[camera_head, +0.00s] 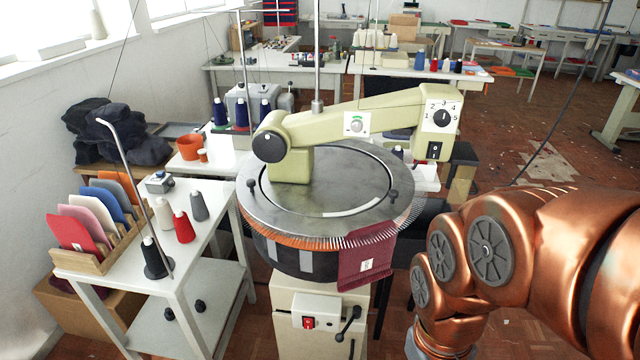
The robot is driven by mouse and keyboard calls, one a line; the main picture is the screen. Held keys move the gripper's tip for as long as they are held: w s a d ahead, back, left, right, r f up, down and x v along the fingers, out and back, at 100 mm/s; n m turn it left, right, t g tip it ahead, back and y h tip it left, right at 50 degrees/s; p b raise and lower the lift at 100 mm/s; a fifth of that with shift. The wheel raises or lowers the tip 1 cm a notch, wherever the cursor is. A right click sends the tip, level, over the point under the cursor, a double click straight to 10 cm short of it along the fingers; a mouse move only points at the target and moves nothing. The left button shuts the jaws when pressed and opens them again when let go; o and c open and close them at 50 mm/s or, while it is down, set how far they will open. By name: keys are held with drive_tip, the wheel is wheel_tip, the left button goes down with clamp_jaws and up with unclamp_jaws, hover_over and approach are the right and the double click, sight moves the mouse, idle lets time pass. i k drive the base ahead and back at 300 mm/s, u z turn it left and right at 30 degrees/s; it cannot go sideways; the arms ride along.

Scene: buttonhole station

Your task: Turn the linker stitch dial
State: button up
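The linker (400,110) is a pale green machine with an arm over a round grey bed. On the right end of its arm is a black dial (442,118) on a white plate numbered 1 to 5. Its light mark looks roughly upright, near the 3. A second, pale knob (356,125) with a green arc above it sits on a white plate mid-arm. I cannot tell for certain which is the stitch dial. My copper-coloured arm comes in from the right, below and clear of both dials. My gripper is out of view.
A black rocker switch (434,150) sits below the numbered dial. The needle ring (310,240) carries a maroon knit piece (366,262). A red switch (308,322) is on the pedestal. A white side table (205,240) with yarn cones stands left. Open floor lies right of the machine.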

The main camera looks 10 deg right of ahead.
sight(442, 117)
drive_tip(key=z, duration=1.8)
drive_tip(key=k, duration=0.9)
drive_tip(key=u, duration=2)
drive_tip(key=i, duration=0.5)
drive_tip(key=z, duration=0.1)
